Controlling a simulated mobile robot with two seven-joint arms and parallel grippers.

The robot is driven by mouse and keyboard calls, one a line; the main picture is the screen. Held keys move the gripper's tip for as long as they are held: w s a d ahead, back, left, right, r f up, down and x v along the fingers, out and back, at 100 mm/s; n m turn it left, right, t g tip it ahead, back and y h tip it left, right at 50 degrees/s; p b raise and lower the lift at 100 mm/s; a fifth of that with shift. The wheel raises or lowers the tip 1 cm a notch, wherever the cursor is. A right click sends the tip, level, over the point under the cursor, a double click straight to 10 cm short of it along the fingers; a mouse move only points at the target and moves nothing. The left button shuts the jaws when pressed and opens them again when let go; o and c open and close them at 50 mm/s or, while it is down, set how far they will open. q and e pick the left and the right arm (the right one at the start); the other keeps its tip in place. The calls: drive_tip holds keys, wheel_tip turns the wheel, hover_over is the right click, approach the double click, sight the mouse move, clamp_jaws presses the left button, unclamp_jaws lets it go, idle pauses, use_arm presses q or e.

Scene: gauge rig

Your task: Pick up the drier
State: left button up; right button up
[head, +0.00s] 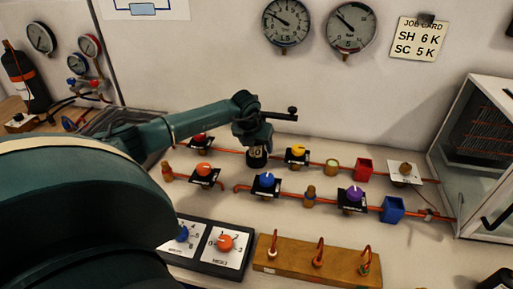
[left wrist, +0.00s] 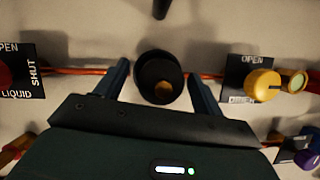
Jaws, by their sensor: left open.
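The drier appears to be the dark, round, cup-like piece (left wrist: 160,77) on the upper copper pipe, with a brassy spot inside its rim. In the head view it shows as a short dark cylinder (head: 257,158) below my left gripper (head: 256,143). In the left wrist view my left gripper (left wrist: 159,80) is open, with one finger on each side of the drier. A gap shows between the drier and each finger. I cannot tell how far down the fingers reach. My right gripper is not in view.
A yellow-knob valve (head: 297,152) stands right of the drier and a red-knob valve (left wrist: 6,75) left. A lower pipe carries an orange (head: 204,169), a blue (head: 266,180) and a purple valve (head: 354,194). A wooden block with hooks (head: 310,260) stands in front.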

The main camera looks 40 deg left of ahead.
use_arm(q)
drive_tip(key=shift+w+f, duration=0.15)
drive_tip(key=shift+f, duration=0.25)
drive_tip(key=c, duration=1.2)
